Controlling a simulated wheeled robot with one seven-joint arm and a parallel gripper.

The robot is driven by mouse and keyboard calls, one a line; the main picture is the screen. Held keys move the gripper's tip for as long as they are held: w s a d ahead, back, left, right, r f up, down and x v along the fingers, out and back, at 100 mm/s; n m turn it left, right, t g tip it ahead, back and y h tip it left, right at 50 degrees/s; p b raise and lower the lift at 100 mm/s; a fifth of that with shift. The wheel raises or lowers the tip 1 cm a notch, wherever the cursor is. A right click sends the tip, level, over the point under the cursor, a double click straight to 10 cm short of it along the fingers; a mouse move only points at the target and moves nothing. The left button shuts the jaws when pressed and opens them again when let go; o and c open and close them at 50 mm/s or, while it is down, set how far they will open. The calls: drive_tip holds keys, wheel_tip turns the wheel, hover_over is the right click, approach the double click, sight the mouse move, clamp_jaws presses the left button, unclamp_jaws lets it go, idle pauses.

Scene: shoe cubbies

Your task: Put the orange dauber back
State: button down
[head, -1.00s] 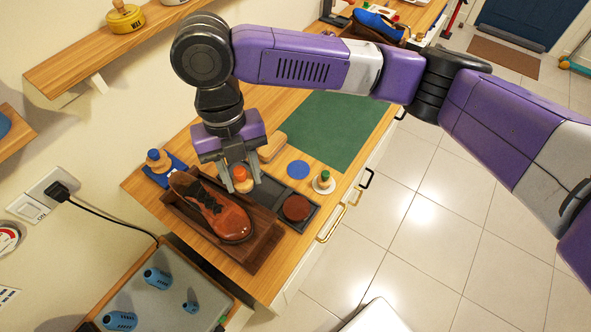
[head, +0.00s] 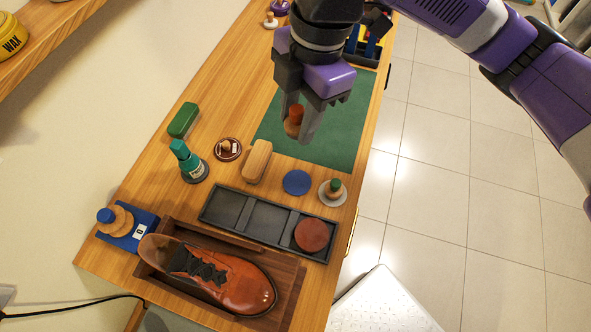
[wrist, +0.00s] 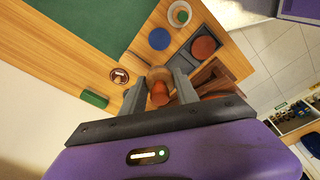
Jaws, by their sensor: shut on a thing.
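The orange dauber (head: 296,114), with an orange knob and a wooden base, is between the fingers of my gripper (head: 298,126). In the wrist view the dauber (wrist: 159,94) sits between both fingertips (wrist: 160,84). My gripper is shut on it and appears in front of the green mat (head: 345,135); its height is hard to tell. Near the mat's front edge are a bare blue disc (head: 297,182) and a white dish (head: 325,199) with a green-knobbed dauber (head: 336,186). A blue-knobbed dauber (head: 106,215) rests on a blue pad (head: 143,232) at the left.
A dark tray (head: 232,207) holds a reddish-brown disc (head: 312,235) at its right end; its other compartments look empty. A brown shoe (head: 225,280) lies in a wooden box (head: 289,297). A wooden brush (head: 258,160), green bottle (head: 188,163) and green block (head: 183,120) stand nearby.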

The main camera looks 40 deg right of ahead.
sight(296, 183)
drive_tip(key=shift+d+m, duration=0.15)
drive_tip(key=shift+m, duration=0.45)
drive_tip(key=shift+f, duration=0.35)
wheel_tip(296, 183, down, 19)
drive_tip(key=shift+f, duration=0.2)
drive_tip(key=shift+f+b, duration=0.2)
drive_tip(key=shift+b, duration=0.15)
drive_tip(key=c, duration=0.9)
unclamp_jaws()
drive_tip(key=shift+r, duration=0.1)
